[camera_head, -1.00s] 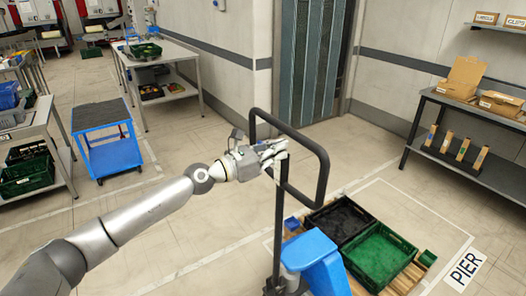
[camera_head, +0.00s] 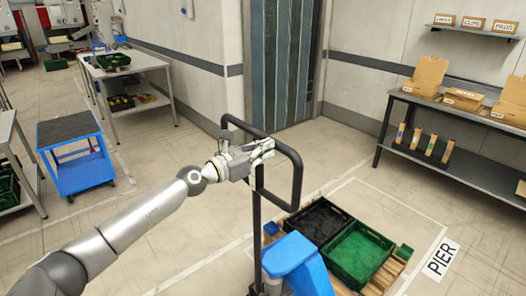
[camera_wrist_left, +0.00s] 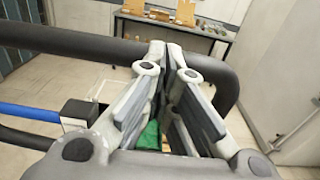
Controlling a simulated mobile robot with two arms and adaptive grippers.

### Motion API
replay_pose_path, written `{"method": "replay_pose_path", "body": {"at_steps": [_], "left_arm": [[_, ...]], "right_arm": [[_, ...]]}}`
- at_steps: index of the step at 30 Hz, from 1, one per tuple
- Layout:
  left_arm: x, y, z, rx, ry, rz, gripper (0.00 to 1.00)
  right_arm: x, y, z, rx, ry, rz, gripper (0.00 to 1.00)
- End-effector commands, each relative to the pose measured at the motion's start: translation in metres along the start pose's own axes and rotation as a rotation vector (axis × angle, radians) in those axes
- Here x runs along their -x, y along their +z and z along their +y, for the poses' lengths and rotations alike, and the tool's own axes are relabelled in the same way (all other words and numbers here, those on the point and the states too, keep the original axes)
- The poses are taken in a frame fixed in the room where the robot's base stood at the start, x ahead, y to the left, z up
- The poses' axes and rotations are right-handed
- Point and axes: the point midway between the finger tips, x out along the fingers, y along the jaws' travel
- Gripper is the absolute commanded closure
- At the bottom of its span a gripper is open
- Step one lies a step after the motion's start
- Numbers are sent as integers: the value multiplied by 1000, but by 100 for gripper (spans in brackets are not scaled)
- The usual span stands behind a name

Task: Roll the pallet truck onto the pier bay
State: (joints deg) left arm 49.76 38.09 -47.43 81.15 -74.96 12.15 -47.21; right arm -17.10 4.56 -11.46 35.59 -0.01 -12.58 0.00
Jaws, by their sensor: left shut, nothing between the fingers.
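The pallet truck has a blue body (camera_head: 300,268) and a tall black loop handle (camera_head: 298,182). My left gripper (camera_head: 268,149) is at the upper part of the loop, its fingers shut with nothing between them. In the left wrist view the fingertips (camera_wrist_left: 166,55) come together and the dark handle bar (camera_wrist_left: 65,42) curves around them. I cannot tell whether they touch it. The truck carries a wooden pallet (camera_head: 397,268) with a black crate (camera_head: 318,207) and a green crate (camera_head: 333,250). The pier bay is a white floor outline with a PIER sign (camera_head: 440,258); the pallet shows within it.
A dark shelf bench (camera_head: 450,120) with cardboard boxes stands at the right wall. A blue cart (camera_head: 76,165) and a grey table (camera_head: 140,62) stand at the left. A strip-curtain doorway (camera_head: 283,65) is behind the truck. Floor between the cart and truck is clear.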

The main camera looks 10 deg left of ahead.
Motion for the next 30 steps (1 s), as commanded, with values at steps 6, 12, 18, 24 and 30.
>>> {"method": "replay_pose_path", "body": {"at_steps": [6,12,18,24,30], "left_arm": [[-10,1,-1,0,-1,-2,100],[-18,3,-1,0,0,-5,100],[-27,5,0,-1,1,-11,100],[-35,6,-1,0,1,-13,100],[-41,7,-1,-1,0,-13,100]], "right_arm": [[-2,1,0,0,0,-2,100],[-4,3,0,0,0,-4,100],[-7,4,0,0,0,-5,100],[-9,4,0,0,0,-5,100],[-11,4,0,0,0,-5,100]]}}
